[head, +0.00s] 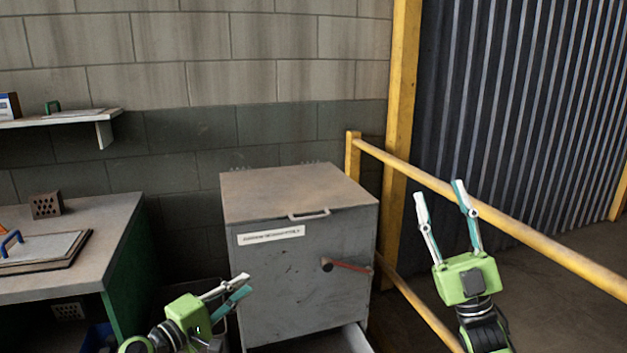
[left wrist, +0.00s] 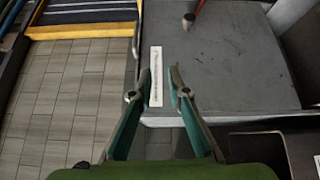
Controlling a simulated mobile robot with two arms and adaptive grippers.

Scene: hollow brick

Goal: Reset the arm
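My left gripper (head: 238,284) is low in front of the grey metal cabinet (head: 290,280). In the left wrist view its two fingers (left wrist: 160,74) are apart with nothing between them, and the cabinet's white label (left wrist: 156,76) shows beyond the tips. My right gripper (head: 439,190) points up on the right side, in front of the yellow rail. Its fingers are spread and empty. A brown hollow brick (head: 46,205) with holes stands on the workbench at the left, apart from both grippers.
The workbench (head: 112,215) holds a board with a blue handle (head: 11,241). Another holed brick (head: 68,311) is below it. A red lever (head: 350,267) sticks out of the cabinet front, and a drawer (head: 355,341) stands open below. A yellow rail (head: 530,252) runs along the right.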

